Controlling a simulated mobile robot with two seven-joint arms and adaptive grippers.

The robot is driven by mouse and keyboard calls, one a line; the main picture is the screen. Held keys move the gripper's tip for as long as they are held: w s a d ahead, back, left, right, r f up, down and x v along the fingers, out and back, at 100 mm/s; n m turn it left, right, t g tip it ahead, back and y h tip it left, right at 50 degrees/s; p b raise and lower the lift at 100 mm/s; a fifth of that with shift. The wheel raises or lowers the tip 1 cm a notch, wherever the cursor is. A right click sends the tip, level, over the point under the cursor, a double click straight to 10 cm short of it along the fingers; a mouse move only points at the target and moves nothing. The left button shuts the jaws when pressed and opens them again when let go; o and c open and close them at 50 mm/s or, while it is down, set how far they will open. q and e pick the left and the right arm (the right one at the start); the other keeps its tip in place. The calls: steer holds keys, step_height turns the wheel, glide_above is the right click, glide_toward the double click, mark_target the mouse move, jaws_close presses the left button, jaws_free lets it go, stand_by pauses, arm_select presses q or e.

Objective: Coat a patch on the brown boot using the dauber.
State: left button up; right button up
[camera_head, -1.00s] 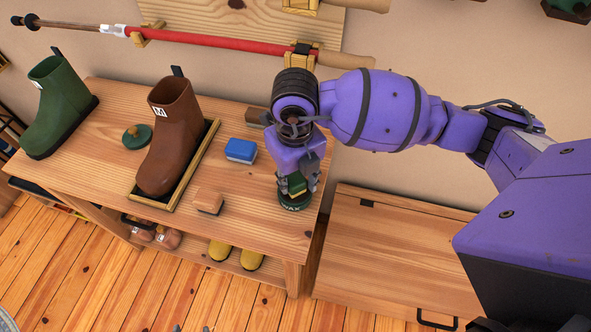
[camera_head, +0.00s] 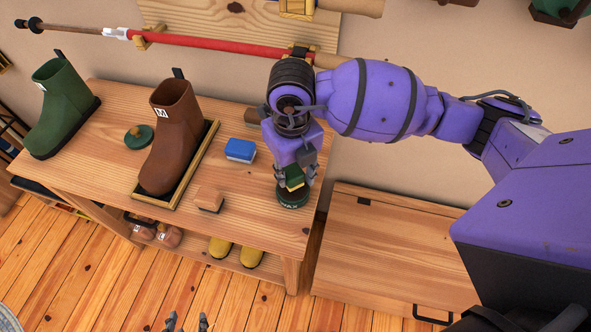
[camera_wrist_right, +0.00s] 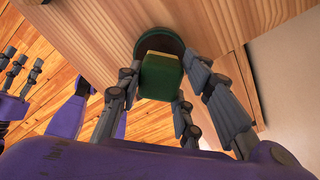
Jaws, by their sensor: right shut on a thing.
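The brown boot (camera_head: 172,138) stands upright on a framed tray (camera_head: 192,178) on the wooden bench. My right gripper (camera_head: 294,172) is shut on the dauber (camera_head: 293,179), a green block with a yellowish part, at the bench's right end. The dauber is over the dark green wax tin (camera_head: 292,200); I cannot tell whether it touches the contents. The wrist view also shows the dauber (camera_wrist_right: 160,75) between the fingers, with the round tin (camera_wrist_right: 157,42) behind it. My left gripper (camera_head: 187,323) shows only its fingertips at the bottom edge, apart and empty.
A blue sponge-like block (camera_head: 240,150) and a wooden brush (camera_head: 209,199) lie between boot and tin. A green knobbed lid (camera_head: 138,136) and a green boot (camera_head: 63,108) are to the left. A red pole (camera_head: 220,43) hangs on the wall. A wooden chest (camera_head: 390,250) stands at right.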

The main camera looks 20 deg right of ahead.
mark_target(293, 171)
steer(key=shift+r+p, duration=1.1)
steer(key=shift+r, duration=1.2)
arm_select(q)
steer(key=shift+t, duration=0.5)
steer(key=w+r, duration=0.1)
steer(key=r, duration=0.1)
steer(key=w+r, duration=0.2)
steer(key=shift+w+r, duration=0.2)
